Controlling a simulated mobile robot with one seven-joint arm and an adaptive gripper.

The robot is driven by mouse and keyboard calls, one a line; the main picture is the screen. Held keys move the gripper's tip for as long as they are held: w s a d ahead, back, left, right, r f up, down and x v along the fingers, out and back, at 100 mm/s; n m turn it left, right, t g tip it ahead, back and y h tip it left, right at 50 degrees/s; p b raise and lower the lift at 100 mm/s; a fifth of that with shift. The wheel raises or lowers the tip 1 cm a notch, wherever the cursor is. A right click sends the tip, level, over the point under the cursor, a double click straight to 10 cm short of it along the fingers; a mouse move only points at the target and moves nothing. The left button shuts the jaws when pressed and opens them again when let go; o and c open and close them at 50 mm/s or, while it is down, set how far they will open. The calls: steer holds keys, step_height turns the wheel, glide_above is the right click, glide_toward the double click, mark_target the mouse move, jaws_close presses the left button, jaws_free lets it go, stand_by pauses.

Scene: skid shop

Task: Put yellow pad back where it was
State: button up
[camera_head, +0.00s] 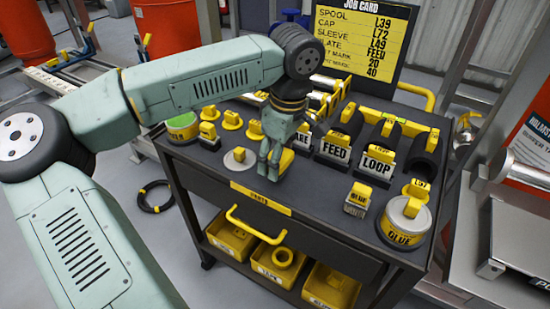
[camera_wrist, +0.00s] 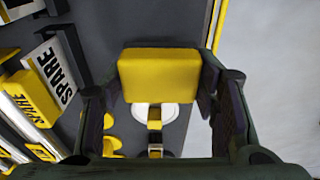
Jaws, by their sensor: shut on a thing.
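The yellow pad (camera_wrist: 158,75) is a plain rounded block between the two fingers of my gripper (camera_wrist: 158,95) in the wrist view. My gripper is shut on it. In the head view my gripper (camera_head: 270,172) points down over the front part of the dark cart top, and part of the yellow pad (camera_head: 287,159) shows behind the fingers. I cannot tell whether the pad touches the cart top. A pale round disc (camera_head: 240,158) with a small yellow-topped piece is just left of my gripper; the disc (camera_wrist: 143,112) also shows partly behind the pad in the wrist view.
The cart top (camera_head: 310,190) holds FEED (camera_head: 336,150) and LOOP (camera_head: 377,162) blocks behind and right of my gripper. A small yellow-topped block (camera_head: 358,199) and a GLUE tin (camera_head: 404,222) stand at the right. Several yellow-topped pieces (camera_head: 232,120) stand at the back left. Some front-middle surface is clear.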

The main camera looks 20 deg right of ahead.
steer(key=shift+w+a, duration=0.1)
steer(key=shift+w, duration=0.65)
step_height(320, 180, down, 4)
steer(key=shift+r+p, duration=0.2)
steer(key=shift+p, duration=0.5)
steer(key=shift+f, duration=0.1)
steer(key=shift+f+b, duration=0.15)
steer(key=shift+b, duration=0.15)
steer(key=o, duration=1.2)
steer(key=shift+r, duration=0.2)
